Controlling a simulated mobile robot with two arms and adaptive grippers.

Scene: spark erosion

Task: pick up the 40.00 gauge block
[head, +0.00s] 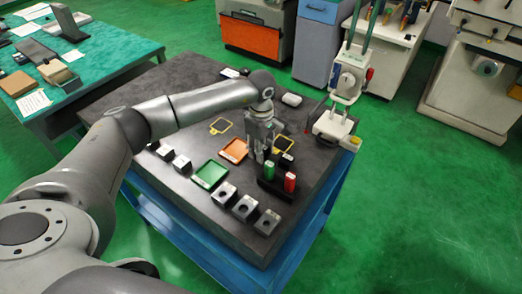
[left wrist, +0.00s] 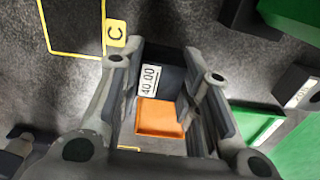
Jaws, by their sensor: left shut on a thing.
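The 40.00 gauge block (left wrist: 174,80) is a dark block with a white "40.00" label, seen in the left wrist view between my left gripper's fingers. My left gripper (head: 262,156) is shut on it above the right part of the dark table. The gripper's fingers also show close on both sides in the left wrist view (left wrist: 170,85). In the head view the fingers hide most of the block, and I cannot tell whether it touches the table. An orange tray (head: 235,150) lies beside the gripper; it also shows beyond the block in the wrist view (left wrist: 160,119). My right gripper is not in view.
A green tray (head: 210,174) lies to the left. A green cylinder (head: 269,171) and a red cylinder (head: 290,182) stand close by in a black holder. Several blocks line the front, including one (head: 244,207). A white instrument (head: 345,85) stands at the right edge.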

